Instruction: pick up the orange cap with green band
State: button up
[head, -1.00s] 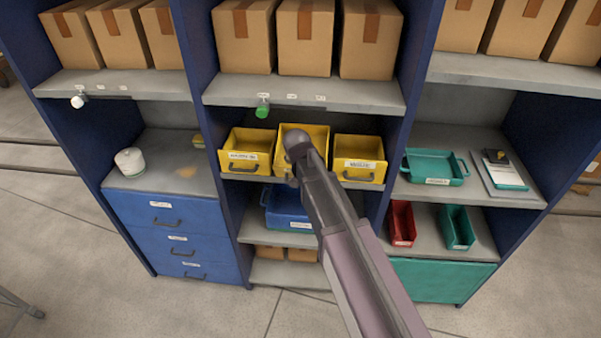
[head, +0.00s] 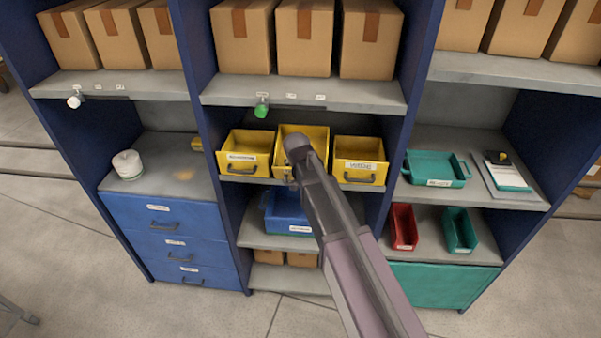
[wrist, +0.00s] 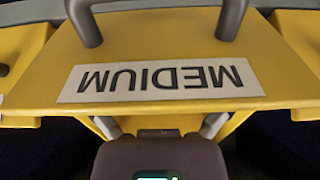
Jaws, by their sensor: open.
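I do not see an orange cap with a green band in either view. My gripper shows at the bottom of the wrist view (wrist: 160,128), with its two grey fingers apart and nothing seen between them. It is close to the front of a yellow bin (wrist: 290,75) labelled MEDIUM, which appears upside down there. In the head view my arm's end covers part of the middle yellow bin (head: 288,140), and the gripper itself is mostly hidden. The inside of that bin is only partly visible.
Yellow bins stand on both sides, left (head: 248,143) and right (head: 360,150). A white container (head: 127,163) stands above the blue drawers (head: 165,217). A green tray (head: 437,167) and a red bin (head: 403,228) are at the right. Cardboard boxes (head: 304,40) fill the top shelf.

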jog(key=shift+b+x, duration=1)
jog(key=shift+x, duration=0.6)
jog(key=shift+r, duration=0.1)
jog(key=c, duration=0.8)
jog(key=shift+c, duration=0.3)
